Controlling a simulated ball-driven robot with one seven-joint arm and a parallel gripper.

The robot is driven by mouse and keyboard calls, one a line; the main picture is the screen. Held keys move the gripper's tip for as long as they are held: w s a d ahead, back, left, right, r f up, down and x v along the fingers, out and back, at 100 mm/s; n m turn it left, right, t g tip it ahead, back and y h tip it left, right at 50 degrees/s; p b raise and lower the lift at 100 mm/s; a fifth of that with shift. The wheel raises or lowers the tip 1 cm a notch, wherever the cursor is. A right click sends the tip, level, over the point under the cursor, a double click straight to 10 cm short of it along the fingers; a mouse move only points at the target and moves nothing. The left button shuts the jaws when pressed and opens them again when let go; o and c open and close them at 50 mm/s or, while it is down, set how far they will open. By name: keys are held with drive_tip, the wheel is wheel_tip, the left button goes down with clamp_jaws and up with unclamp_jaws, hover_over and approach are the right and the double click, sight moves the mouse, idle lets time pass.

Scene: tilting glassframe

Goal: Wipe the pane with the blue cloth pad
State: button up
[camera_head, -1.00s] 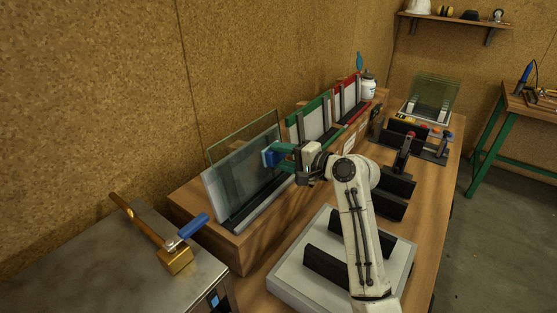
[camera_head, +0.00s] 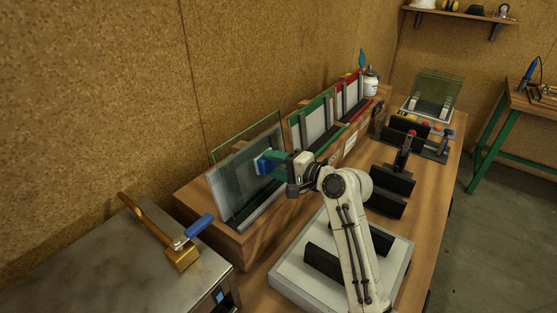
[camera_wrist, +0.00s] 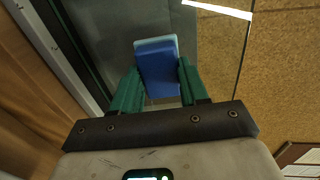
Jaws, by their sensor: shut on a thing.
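The glass pane (camera_head: 228,191) stands leaning in a frame with a dark lower rail on the wooden bench, at the left of the arm in the head view. The blue cloth pad (camera_head: 265,164) is at the face of the pane, on its right half. My gripper (camera_head: 276,163) has green fingers shut on the pad. In the wrist view the blue pad (camera_wrist: 157,70) sits between the two green fingertips (camera_wrist: 157,84), with a lighter blue layer on its far side. The pad appears to be against the glass, though the contact itself is hidden.
Green (camera_head: 313,122) and red (camera_head: 349,97) framed racks stand farther along the bench, with a white bottle (camera_head: 371,82) behind. A metal box with a brass, blue-handled lever (camera_head: 187,247) is at lower left. Another glass rack (camera_head: 437,95) stands at the far end.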

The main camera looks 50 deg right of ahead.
drive_tip(key=shift+a+p, duration=1)
drive_tip(key=shift+a, duration=1.15)
drive_tip(key=shift+r+p, duration=0.45)
drive_tip(key=shift+p, duration=0.1)
drive_tip(key=d, duration=0.8)
drive_tip(key=shift+w+d+b, duration=0.2)
drive_tip(key=shift+b, duration=0.15)
drive_tip(key=shift+a, duration=0.15)
drive_tip(key=shift+s+a+p, duration=0.15)
drive_tip(key=shift+a+p, duration=0.05)
drive_tip(key=shift+a, duration=1.8)
drive_tip(key=shift+s+a+p, duration=0.15)
drive_tip(key=shift+a+p, duration=0.05)
drive_tip(key=shift+a, duration=1.75)
